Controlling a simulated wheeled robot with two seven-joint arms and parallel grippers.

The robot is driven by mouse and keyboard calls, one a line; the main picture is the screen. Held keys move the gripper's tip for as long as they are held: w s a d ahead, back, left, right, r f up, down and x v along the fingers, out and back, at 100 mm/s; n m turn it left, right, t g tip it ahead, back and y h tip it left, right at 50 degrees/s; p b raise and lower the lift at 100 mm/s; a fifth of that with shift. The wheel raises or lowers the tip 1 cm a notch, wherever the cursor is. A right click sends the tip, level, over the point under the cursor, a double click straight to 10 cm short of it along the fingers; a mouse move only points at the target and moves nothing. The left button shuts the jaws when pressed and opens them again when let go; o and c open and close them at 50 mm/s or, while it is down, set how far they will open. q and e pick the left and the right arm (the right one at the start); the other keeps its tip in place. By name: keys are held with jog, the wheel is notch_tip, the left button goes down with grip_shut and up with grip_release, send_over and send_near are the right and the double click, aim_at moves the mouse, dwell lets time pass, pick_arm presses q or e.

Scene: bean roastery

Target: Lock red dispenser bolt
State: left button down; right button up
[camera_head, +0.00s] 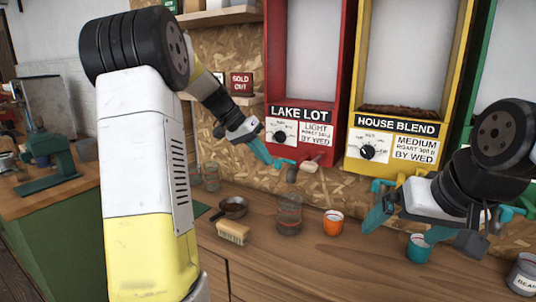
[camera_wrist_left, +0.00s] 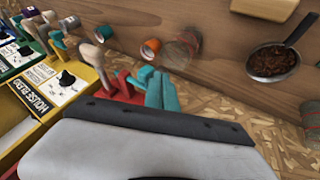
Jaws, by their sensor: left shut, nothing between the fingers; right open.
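The red dispenser (camera_head: 307,117), labelled LAKE LOT, stands against the back wall. Its red outlet and bolt area (camera_head: 318,157) is at the bottom, with a pale wooden handle (camera_head: 310,166) below. The red parts also show in the left wrist view (camera_wrist_left: 122,88), beside my left gripper (camera_wrist_left: 150,77). In the head view my left gripper (camera_head: 279,162) is shut and empty, just left of the outlet; I cannot tell whether it touches. My right gripper (camera_head: 433,229) is open and empty, in front of the yellow dispenser (camera_head: 392,158). The bolt's exact position is unclear.
A green dispenser edge (camera_head: 486,68) stands at right.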

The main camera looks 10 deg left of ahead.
aim_at(279, 161)
pick_arm(q)
jog(key=shift+d, duration=0.1)
jog(key=shift+s+d, duration=0.25)
jog(key=shift+d, duration=0.4)
jog(key=shift+s+d, duration=0.2)
jog(key=shift+d, duration=0.4)
jog(key=shift+s+d, duration=0.25)
jog(key=shift+d, duration=0.4)
